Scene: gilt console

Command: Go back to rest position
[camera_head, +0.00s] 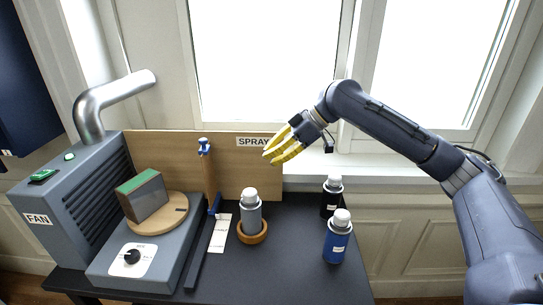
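My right arm comes in from the right. Its gripper (269,157), with yellow fingers, hangs in the air before the window sill and the spray sign. No object shows between the fingers. The fingertips lie close together, and I cannot tell whether a gap is left. It is apart from the grey spray can (251,217) that stands upright in a wooden ring (252,236) below it. My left gripper and arm are not in view.
A blue can (337,242) and a black can (331,198) stand upright on the dark table (295,270). At left are a fan box (60,215) with a metal pipe, and a round wooden turntable (172,224) bearing a green-topped block (143,197). A wooden panel (175,150) stands behind.

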